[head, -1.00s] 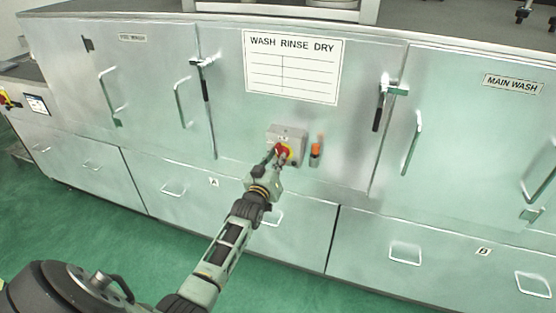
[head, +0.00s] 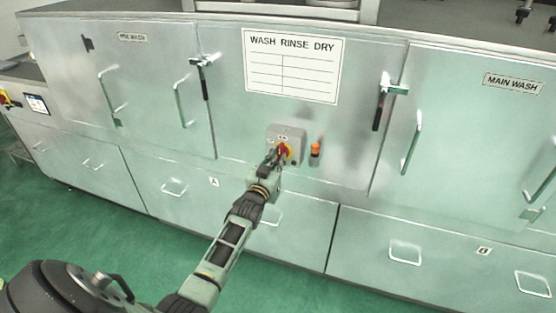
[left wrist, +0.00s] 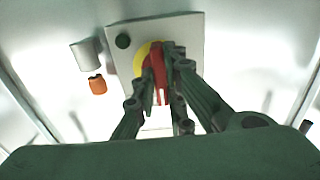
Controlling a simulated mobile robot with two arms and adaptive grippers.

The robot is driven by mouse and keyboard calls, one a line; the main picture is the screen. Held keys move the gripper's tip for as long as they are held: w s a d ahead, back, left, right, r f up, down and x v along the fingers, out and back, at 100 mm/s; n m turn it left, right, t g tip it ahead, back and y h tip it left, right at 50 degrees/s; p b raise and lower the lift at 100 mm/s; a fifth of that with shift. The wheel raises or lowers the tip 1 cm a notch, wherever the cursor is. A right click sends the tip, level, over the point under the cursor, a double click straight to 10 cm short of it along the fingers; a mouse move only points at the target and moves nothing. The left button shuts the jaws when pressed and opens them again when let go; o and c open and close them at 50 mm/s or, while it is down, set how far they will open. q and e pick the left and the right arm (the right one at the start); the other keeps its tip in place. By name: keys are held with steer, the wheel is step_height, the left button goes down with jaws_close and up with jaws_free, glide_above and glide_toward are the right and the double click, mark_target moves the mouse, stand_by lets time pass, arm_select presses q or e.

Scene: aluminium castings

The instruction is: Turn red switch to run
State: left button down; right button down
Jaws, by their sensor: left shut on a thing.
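The red switch (left wrist: 158,66) sits on a yellow disc on a grey switch box (head: 289,133), mounted on the steel front of the washer. In the head view the red switch (head: 283,151) is partly hidden by my gripper. My left gripper (head: 275,158) reaches it from the lower left. In the left wrist view the fingers of my left gripper (left wrist: 168,75) are shut on the red switch, one on each side. The switch's position marks are too small or hidden to read. My right gripper is not in view.
An orange lamp (head: 315,150) in a small fitting is right of the box. Door handles (head: 381,101) and drawer handles (head: 405,253) stick out from the front. The green floor (head: 310,294) before it is clear.

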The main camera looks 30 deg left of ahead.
arm_select(q)
steer(key=shift+f, duration=0.1)
steer(key=c, duration=1.8)
jaws_free()
steer(key=v, duration=1.2)
steer(key=shift+f, duration=0.1)
